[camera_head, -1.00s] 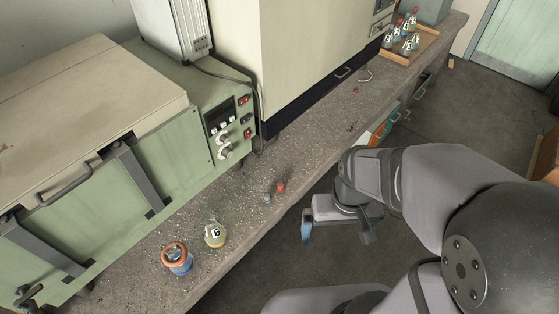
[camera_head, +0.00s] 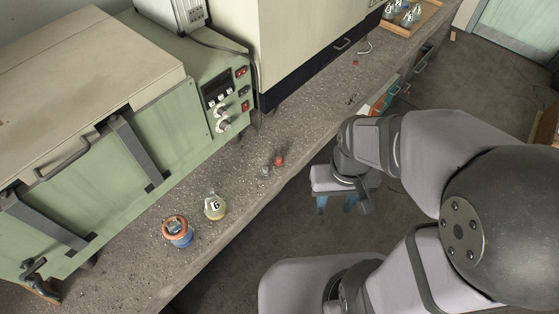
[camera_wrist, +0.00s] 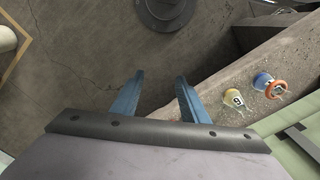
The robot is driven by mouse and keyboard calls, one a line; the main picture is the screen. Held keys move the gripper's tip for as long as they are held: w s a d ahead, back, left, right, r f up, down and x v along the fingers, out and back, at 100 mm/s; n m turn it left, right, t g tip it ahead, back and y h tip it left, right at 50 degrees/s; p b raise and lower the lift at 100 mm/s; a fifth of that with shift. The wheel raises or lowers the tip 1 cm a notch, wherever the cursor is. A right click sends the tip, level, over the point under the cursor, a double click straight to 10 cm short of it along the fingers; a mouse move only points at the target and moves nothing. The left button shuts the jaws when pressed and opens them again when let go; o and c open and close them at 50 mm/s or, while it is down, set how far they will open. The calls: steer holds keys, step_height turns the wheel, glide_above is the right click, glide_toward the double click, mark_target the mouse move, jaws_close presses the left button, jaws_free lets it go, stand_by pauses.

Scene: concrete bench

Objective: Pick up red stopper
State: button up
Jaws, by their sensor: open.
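A small red stopper (camera_head: 279,160) lies on the grey speckled bench (camera_head: 225,175), near its front edge. A small grey piece (camera_head: 265,171) lies just left of it. My gripper (camera_head: 336,205) hangs beyond the bench's front edge, over the floor, to the right of and below the stopper in the picture. Its blue fingers are apart with nothing between them, which also shows in the wrist view (camera_wrist: 160,80).
A yellow-bottomed flask (camera_head: 215,207) and a blue vessel with an orange ring (camera_head: 177,230) stand on the bench. A green oven (camera_head: 150,150) lines the back. A smaller red piece (camera_head: 355,63) lies farther along. A tray (camera_head: 428,15) holds flasks.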

steer(key=t+b, duration=0.5)
steer(key=b, duration=1)
glide_toward(279, 158)
steer(key=shift+w+d+f+m, duration=0.25)
steer(key=shift+f+m, duration=0.15)
steer(key=shift+f, duration=0.05)
steer(key=shift+f, duration=0.1)
steer(key=shift+p+x, duration=0.8)
steer(key=shift+x, duration=2.75)
